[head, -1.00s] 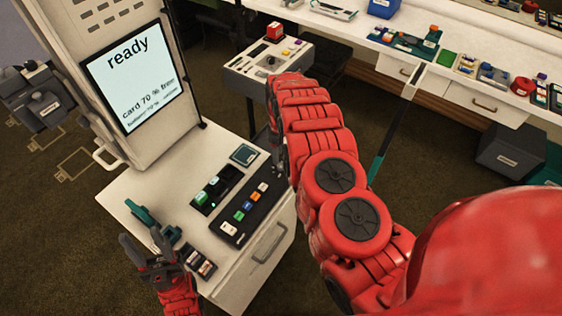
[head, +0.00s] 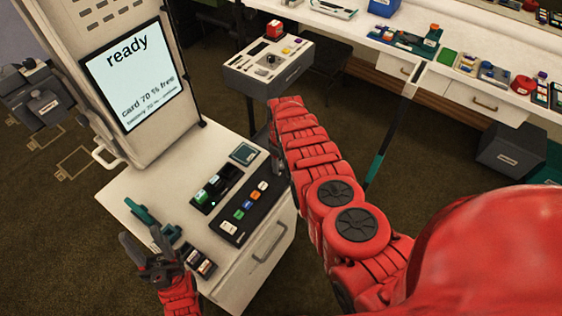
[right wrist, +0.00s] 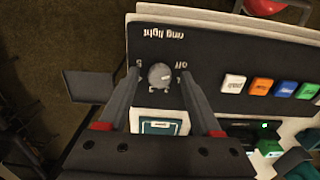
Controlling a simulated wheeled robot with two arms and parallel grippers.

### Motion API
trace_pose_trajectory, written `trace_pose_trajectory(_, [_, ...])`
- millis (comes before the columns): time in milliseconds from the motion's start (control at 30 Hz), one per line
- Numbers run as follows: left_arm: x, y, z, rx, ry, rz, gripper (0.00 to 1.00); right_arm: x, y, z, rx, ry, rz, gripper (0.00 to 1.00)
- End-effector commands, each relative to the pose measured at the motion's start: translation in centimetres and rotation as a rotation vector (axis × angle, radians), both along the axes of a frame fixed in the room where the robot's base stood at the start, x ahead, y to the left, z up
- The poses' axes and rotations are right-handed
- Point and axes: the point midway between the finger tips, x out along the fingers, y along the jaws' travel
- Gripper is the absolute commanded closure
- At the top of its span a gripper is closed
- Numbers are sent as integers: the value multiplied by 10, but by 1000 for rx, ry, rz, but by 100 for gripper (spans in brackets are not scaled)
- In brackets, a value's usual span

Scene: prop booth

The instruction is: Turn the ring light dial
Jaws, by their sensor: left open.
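The ring light dial (right wrist: 160,75) is a small round grey knob on a dark panel (right wrist: 200,45), under an upside-down "ring light" label in the right wrist view. My right gripper (right wrist: 160,78) is open, with one finger on each side of the dial and gaps showing between. I cannot tell how far the fingertips are from the panel. In the head view my right arm hides the dial and most of that gripper. My left gripper (head: 142,240) is open and empty over the near left end of the white counter (head: 125,190).
The counter carries coloured buttons (head: 244,208), a dark unit with a green light (head: 212,190) and a teal item (head: 150,218) near my left gripper. A screen (head: 131,76) reading "ready" stands behind. A small console (head: 290,72) and a long white bench (head: 470,50) are farther off.

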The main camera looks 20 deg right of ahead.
Motion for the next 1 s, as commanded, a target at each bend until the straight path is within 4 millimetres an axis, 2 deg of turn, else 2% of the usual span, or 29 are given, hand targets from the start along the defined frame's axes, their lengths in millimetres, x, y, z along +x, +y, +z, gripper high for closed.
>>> trace_pose_trajectory(33, [0, 0, 0, 0, 0, 0, 50, 0, 0, 0, 0, 0, 0, 43])
trace_pose_trajectory(300, [0, 0, 0, 0, 0, 0, 50, 0, 0, 0, 0, 0, 0, 92])
trace_pose_trajectory(367, [0, 0, 0, 0, 0, 0, 50, 0, 0, 0, 0, 0, 0, 100])
trace_pose_trajectory(767, [0, 0, -1, 0, 0, 0, 50, 0, 0, 0, 0, 0, -38, 100])
trace_pose_trajectory(1000, [0, 0, -5, 0, 0, 0, 50, 0, 0, -1, 0, 0, -175, 100])
